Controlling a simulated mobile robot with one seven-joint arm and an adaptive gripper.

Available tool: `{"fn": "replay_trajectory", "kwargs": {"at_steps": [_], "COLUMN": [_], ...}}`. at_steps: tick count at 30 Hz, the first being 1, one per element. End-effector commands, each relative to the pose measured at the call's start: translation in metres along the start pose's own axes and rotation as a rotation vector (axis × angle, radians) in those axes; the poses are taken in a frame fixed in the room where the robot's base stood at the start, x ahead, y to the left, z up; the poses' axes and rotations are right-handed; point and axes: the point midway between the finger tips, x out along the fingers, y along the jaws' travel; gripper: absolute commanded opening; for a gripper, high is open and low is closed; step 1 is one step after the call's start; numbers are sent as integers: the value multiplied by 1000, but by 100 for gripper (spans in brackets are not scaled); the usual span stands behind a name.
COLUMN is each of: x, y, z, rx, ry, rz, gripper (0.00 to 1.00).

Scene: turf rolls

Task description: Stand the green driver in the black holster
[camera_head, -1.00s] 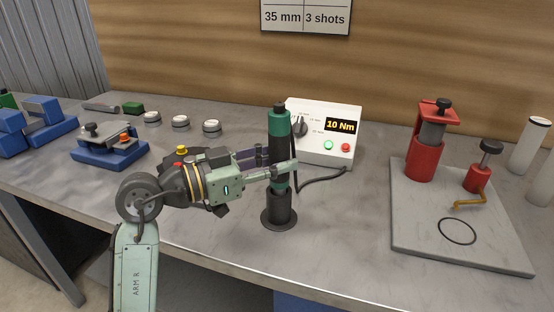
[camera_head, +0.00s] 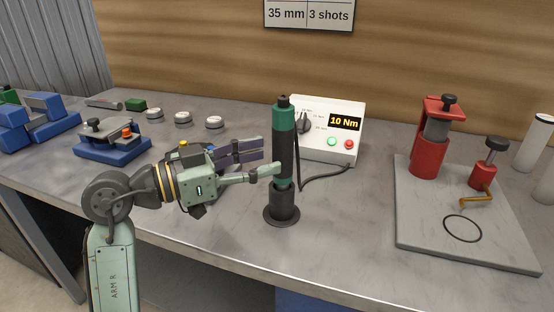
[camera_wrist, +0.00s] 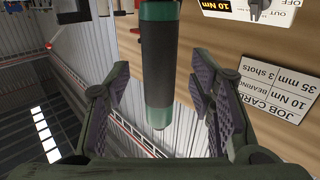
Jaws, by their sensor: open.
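The green driver (camera_head: 286,150), with a green top, dark grip and black cap, stands upright with its lower end in the black holster (camera_head: 283,204). The holster's round base rests on the bench. My gripper (camera_head: 270,156) is open, to the left of the driver at mid height, its fingers pointing at it. The lower finger's tip overlaps the driver's edge in the head view; I cannot tell if it touches. In the wrist view, which is upside down, the driver (camera_wrist: 160,60) shows beyond and between the spread fingers, with nothing held. The holster is not clear there.
A white controller (camera_head: 327,143) reading 10 Nm stands behind the driver, with a dark cable. A grey plate (camera_head: 420,225) with red fixtures lies to the right. A blue fixture (camera_head: 112,148) and several small round pieces are at the left. The bench front is clear.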

Motion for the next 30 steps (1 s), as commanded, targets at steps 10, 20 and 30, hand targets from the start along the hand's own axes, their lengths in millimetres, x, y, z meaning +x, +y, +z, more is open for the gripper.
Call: {"fn": "replay_trajectory", "kwargs": {"at_steps": [10,20,30], "x": [-64,-75,-96], "y": [0,0,-61], "z": [1,0,-47], "rx": [0,1,92], "ry": [-1,-1,168], "rz": [1,2,-410], "gripper": [50,50,50]}}
